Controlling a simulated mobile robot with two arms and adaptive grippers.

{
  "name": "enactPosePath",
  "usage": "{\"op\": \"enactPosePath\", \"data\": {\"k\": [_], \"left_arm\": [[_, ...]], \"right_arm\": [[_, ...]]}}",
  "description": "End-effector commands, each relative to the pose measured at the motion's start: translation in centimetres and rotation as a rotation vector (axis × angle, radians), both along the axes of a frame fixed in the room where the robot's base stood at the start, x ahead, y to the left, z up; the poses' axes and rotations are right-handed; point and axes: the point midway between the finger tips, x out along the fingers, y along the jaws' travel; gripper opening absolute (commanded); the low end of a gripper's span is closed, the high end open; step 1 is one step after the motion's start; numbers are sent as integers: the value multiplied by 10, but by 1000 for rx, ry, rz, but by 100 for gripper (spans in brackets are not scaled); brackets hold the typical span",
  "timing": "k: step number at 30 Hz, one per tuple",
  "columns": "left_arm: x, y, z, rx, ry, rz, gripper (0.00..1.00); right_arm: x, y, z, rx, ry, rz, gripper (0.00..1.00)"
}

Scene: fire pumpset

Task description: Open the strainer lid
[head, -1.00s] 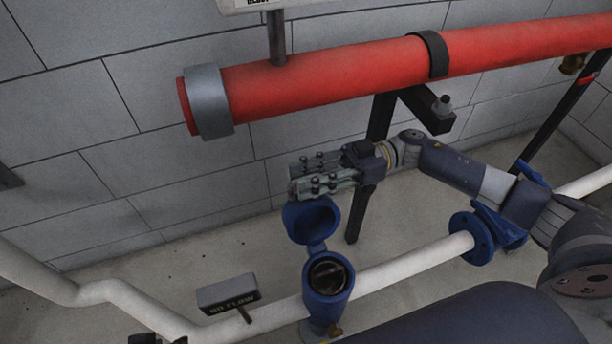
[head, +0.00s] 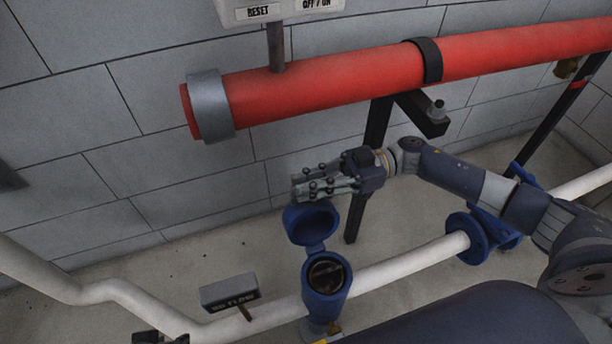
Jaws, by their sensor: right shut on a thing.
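The blue strainer (head: 325,300) stands on the white pipe at the bottom middle, its round mouth open and a dark insert showing inside. Its blue lid (head: 311,226) is swung up and back on the hinge at the far side of the body, inner face showing. My right gripper (head: 298,188) is at the lid's upper edge, with its fingers pointing left and closed on the lid's rim; the exact contact is partly hidden by the fingers. My left gripper is not in view.
A thick red pipe (head: 340,94) runs above my right arm. A black support post (head: 372,160) stands just behind the gripper. The white pipe (head: 395,271) carries a blue flange (head: 470,240) at the right. A small flow sign (head: 229,291) stands left of the strainer.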

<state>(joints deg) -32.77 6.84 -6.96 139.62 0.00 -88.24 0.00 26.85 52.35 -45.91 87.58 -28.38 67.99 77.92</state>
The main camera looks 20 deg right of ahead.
Motion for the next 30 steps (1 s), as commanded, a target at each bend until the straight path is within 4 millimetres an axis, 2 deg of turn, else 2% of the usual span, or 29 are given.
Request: {"op": "enactPosePath", "data": {"k": [1, 6, 12, 24, 25, 27, 30], "left_arm": [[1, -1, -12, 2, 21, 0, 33], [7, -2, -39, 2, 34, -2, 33], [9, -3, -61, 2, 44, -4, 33], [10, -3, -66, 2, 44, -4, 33], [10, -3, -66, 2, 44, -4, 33], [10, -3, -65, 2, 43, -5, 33], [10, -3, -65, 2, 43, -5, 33]], "right_arm": [[-2, 0, 7, 5, -7, 0, 0], [-7, 0, 9, 8, -8, 0, 0], [-12, 0, 10, 10, -7, -1, 0], [-12, 0, 10, 11, -7, -1, 0], [-12, 0, 10, 11, -7, -1, 15], [-12, 0, 10, 11, -8, -1, 30], [-12, 0, 10, 11, -8, 0, 30]]}}
